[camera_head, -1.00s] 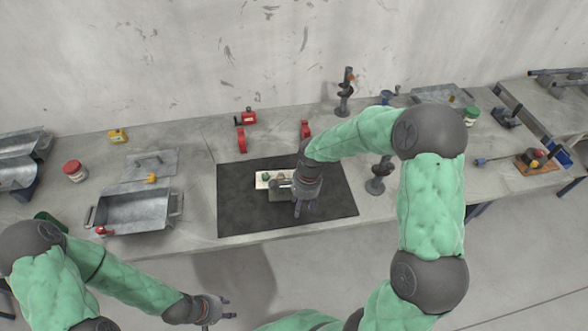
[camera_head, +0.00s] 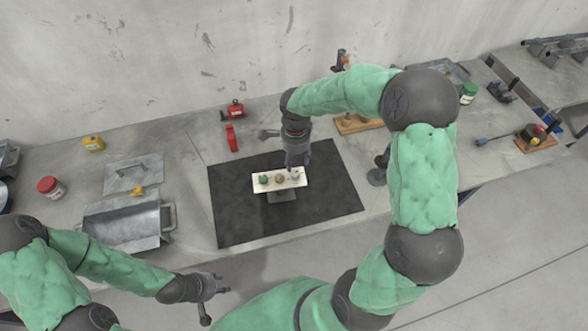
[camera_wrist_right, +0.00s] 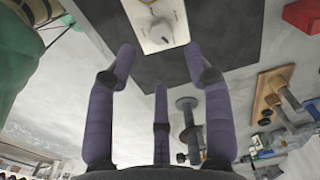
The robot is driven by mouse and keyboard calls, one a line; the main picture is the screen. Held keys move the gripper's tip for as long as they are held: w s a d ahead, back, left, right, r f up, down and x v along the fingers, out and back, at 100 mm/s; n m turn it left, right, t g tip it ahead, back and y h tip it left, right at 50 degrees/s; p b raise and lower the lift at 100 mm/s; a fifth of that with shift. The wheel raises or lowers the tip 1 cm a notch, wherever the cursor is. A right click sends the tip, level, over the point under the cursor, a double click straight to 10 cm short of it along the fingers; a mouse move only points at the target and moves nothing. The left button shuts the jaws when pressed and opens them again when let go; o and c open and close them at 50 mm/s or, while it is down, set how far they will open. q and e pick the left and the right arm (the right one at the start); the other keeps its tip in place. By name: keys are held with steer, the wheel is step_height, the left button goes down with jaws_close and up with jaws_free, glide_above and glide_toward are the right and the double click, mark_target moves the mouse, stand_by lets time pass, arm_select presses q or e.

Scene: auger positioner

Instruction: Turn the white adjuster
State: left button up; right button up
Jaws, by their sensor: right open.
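A white panel (camera_head: 257,187) on a grey stand carries a green knob (camera_head: 264,179), a brownish knob (camera_head: 280,178) and the white adjuster (camera_head: 295,175). In the right wrist view the white adjuster (camera_wrist_right: 161,31) is a round dial with a pointer on the panel (camera_wrist_right: 172,8). My right gripper (camera_head: 301,165) hangs just behind and above the panel's right end. In its wrist view, my right gripper's fingers (camera_wrist_right: 160,58) are spread, empty, with the adjuster beyond the tips. My left gripper (camera_head: 216,297) is empty, fingers apart, in front of the table.
The panel stands on a black mat (camera_head: 235,220) with bare room around it. A metal tray (camera_head: 125,222) lies to the left. Red parts (camera_head: 232,138) stand behind the mat, and a wooden-based part (camera_head: 358,124) is at the back right.

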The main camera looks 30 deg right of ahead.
mark_target(295, 173)
step_height(295, 173, down, 8)
steer(key=shift+w+r, duration=0.1)
steer(key=shift+r, duration=0.1)
jaws_close()
